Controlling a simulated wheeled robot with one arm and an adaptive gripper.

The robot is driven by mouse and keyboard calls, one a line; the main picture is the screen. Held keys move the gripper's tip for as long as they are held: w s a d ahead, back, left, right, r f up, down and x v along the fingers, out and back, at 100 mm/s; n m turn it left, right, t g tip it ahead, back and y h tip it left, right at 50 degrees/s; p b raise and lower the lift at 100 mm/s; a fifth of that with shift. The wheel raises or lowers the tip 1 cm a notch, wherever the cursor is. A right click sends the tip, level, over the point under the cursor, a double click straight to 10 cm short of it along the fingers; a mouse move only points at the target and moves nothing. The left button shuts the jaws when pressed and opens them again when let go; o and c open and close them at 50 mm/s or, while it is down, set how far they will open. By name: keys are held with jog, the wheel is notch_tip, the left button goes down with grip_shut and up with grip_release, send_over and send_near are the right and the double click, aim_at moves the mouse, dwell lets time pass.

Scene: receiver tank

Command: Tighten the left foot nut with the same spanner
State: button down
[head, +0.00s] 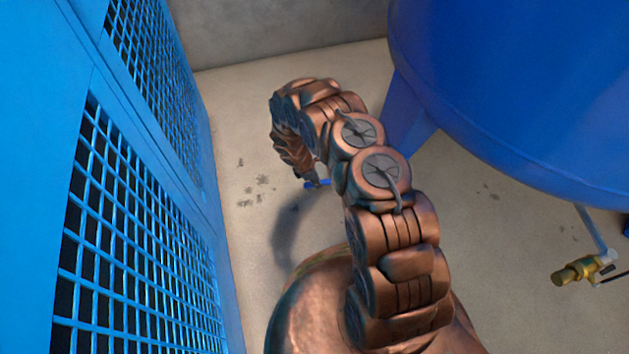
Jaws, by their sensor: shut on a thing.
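The receiver tank (520,80) is a big blue vessel at the upper right. Its left leg (408,112) runs down behind my copper-coloured arm. My gripper (313,179) points down there at the end of the curled arm, small and mostly hidden by the wrist links. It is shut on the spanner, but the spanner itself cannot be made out. The foot nut is hidden, and I cannot tell whether the spanner touches it.
A blue cabinet with mesh panels (135,220) stands close along the left side. A grey wall (290,30) closes off the back. A brass drain valve (580,270) hangs under the tank at the right. Bare concrete floor (240,160) lies between cabinet and arm.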

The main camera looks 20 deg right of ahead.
jog(key=shift+d, duration=0.7)
jog(key=shift+s+d, duration=0.1)
jog(key=shift+d, duration=0.25)
jog(key=shift+d, duration=0.1)
dwell(0.4)
